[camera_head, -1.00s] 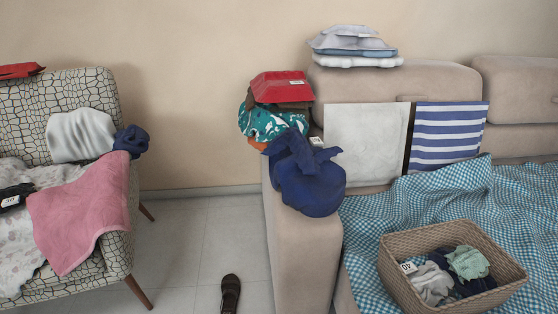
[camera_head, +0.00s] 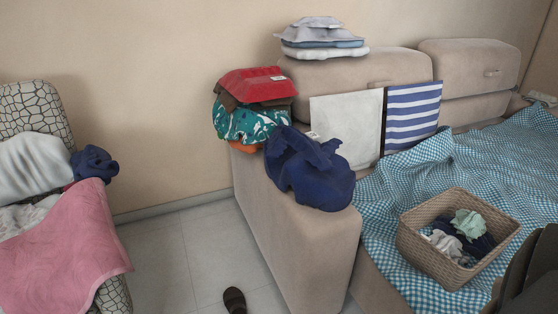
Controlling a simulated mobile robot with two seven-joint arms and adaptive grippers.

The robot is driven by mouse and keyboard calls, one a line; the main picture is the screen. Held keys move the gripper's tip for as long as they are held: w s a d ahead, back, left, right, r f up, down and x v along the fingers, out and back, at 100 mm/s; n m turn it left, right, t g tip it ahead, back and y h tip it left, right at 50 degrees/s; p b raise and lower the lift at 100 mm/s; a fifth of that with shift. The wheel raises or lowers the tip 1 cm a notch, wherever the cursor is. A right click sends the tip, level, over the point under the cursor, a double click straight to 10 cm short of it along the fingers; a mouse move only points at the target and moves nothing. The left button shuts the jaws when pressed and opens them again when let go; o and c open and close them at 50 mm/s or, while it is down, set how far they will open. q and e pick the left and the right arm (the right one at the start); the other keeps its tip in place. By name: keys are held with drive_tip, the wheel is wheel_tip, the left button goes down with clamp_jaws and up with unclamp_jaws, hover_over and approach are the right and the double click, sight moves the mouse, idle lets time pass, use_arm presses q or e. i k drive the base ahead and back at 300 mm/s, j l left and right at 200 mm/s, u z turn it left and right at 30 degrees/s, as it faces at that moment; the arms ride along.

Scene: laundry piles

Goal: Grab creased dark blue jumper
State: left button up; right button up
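A creased dark blue jumper (camera_head: 310,170) lies bunched on the front part of the beige sofa's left arm, with a fold sticking up on top. Another dark blue bundle (camera_head: 93,163) rests on the patterned armchair at the left; I cannot tell what garment it is. Neither gripper can be made out. A dark shape at the lower right edge seems to be part of my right arm, with no fingertips visible on it. Nothing touches the jumper from my side.
Behind the jumper, a teal patterned cloth (camera_head: 250,124) lies under a red folded garment (camera_head: 258,84). A wicker basket (camera_head: 432,270) with clothes stands on the blue checked blanket (camera_head: 400,215). A dark shoe (camera_head: 234,300) lies on the clear tiled floor between armchair and sofa (camera_head: 285,225).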

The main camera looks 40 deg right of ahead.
sight(319, 176)
drive_tip(key=i+j+z, duration=0.1)
drive_tip(key=z, duration=0.25)
drive_tip(key=j+z, duration=0.5)
drive_tip(key=z, duration=0.2)
drive_tip(key=i+j, duration=0.05)
